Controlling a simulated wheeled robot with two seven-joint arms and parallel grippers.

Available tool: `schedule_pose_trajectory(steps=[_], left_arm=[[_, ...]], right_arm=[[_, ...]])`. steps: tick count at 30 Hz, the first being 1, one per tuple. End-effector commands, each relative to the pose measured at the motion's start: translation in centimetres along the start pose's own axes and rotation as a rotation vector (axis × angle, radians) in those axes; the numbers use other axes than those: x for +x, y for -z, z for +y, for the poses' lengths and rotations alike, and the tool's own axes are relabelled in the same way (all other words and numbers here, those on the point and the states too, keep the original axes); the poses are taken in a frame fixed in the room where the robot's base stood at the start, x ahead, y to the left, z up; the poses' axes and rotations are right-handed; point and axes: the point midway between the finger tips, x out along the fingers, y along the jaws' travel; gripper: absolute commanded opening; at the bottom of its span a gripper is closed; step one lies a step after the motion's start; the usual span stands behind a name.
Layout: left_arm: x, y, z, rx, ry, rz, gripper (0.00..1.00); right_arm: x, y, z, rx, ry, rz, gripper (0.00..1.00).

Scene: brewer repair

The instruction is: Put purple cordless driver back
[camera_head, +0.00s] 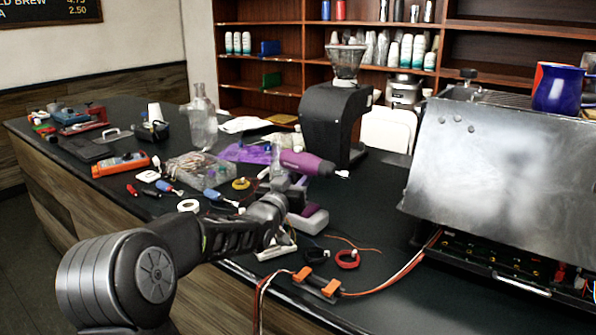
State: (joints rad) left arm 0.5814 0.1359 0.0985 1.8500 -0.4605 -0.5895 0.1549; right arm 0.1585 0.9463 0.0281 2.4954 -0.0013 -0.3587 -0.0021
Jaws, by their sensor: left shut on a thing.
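The purple cordless driver (307,163) is upright near the middle of the counter, its nose pointing right and its grey-and-purple battery base (308,220) low down. My left gripper (284,185) reaches in from the lower left and is shut on the driver at its handle. The fingers and wrist hide much of the handle. I cannot tell whether the base touches the counter. My right gripper is out of the picture.
A purple tray (244,153) lies behind the driver, left of the black grinder (334,118). The opened brewer with its metal panel (490,165) stands at right. Red and white wires (385,284) cross the front edge. Small tools and a glass bottle (201,120) crowd the left.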

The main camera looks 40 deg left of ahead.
Motion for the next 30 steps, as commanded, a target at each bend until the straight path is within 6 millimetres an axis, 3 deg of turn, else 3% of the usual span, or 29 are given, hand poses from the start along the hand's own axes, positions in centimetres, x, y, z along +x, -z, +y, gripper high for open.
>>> schedule_pose_trajectory(steps=[1, 10, 11, 18, 30], left_arm=[[0.04, 0.63, 0.09, 0.0, -0.002, 0.013, 0.0], [0.03, 0.29, 0.06, 0.0, -0.002, 0.012, 0.0], [0.0, -0.11, -0.01, 0.0, 0.0, 0.001, 0.32], [0.0, -0.08, 0.0, 0.0, 0.0, 0.001, 0.51], [-0.41, 0.1, -0.02, 0.001, 0.0, 0.001, 0.51]], right_arm=[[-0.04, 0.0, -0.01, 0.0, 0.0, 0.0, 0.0], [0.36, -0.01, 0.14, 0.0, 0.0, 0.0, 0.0], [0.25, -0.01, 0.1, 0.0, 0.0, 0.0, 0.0], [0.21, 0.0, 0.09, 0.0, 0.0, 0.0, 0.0], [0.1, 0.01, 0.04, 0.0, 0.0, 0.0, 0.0]])
